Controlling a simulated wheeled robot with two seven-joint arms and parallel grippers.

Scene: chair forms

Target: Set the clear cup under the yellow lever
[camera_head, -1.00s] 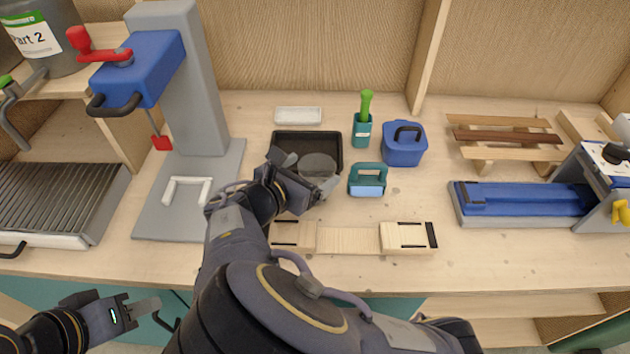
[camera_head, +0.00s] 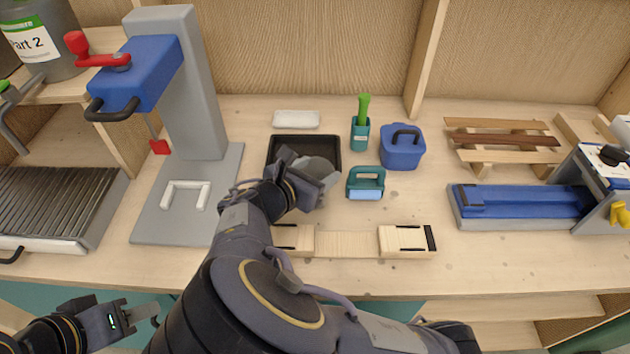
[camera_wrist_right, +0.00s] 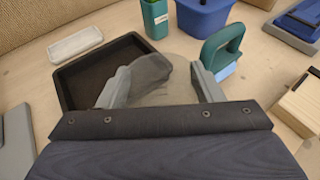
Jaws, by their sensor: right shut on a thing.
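The clear cup (camera_head: 318,170) is see-through and greyish. It also shows in the right wrist view (camera_wrist_right: 160,82), between the two fingers. My right gripper (camera_head: 310,175) is shut on the cup at the front right corner of the black tray; in the right wrist view its fingers (camera_wrist_right: 162,88) stand on both sides of the cup. I cannot tell whether the cup is lifted. My left gripper (camera_head: 138,312) is low at the left, in front of the table edge, with nothing seen in it; its jaw gap is unclear. A yellow lever (camera_head: 619,213) shows at the far right edge, on the grey and blue machine.
The black tray (camera_head: 274,150) lies behind the cup. A teal-handled tool (camera_head: 366,180), a teal holder (camera_head: 360,133) and a blue lidded box (camera_head: 403,152) stand right of it. A blue-topped vise-like base (camera_head: 525,201) is at the right. A wooden strip (camera_head: 345,242) lies in front.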

